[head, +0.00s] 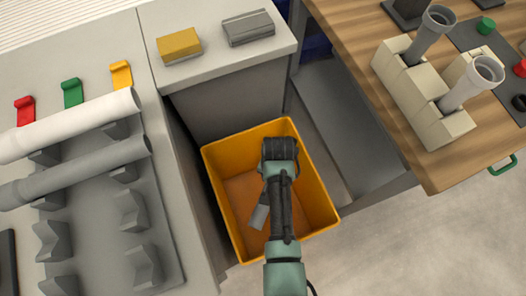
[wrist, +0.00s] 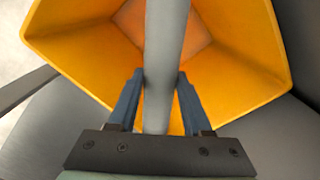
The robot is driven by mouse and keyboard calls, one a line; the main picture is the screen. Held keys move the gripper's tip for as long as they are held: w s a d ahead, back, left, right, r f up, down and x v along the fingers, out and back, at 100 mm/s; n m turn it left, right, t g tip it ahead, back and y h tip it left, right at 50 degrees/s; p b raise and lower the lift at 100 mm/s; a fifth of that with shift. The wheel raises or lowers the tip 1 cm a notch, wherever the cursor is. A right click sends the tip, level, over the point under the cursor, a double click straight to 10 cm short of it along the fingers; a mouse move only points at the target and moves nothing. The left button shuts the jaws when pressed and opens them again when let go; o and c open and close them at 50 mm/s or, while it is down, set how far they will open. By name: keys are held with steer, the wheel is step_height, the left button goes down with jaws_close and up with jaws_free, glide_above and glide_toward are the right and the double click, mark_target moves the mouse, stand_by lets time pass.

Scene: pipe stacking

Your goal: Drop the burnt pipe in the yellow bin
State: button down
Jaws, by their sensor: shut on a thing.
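The yellow bin (head: 318,200) stands on the floor between the grey counter and the wooden table. Its open top faces up, and its walls also show in the wrist view (wrist: 85,48). My gripper (wrist: 158,85) is shut on a plain grey pipe (wrist: 166,40), with one blue finger on each side of it. The pipe is over the bin's opening. In the head view a short grey end of the pipe (head: 259,216) shows beside my arm, which hides the rest and my fingers. I see no clear burn marks on it.
Two pipes, one white (head: 70,125) and one grey (head: 75,170), lie on a rack on the left counter. Two grey pipes stand in a beige holder (head: 425,105) on the wooden table. Yellow (head: 180,46) and grey (head: 248,27) blocks sit on the back counter.

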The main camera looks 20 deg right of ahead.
step_height(320, 180, down, 5)
steer(key=b, duration=0.4)
steer(key=shift+c, duration=1.3)
jaws_free()
steer(key=shift+r, duration=0.15)
step_height(320, 180, up, 13)
steer(key=p, duration=0.4)
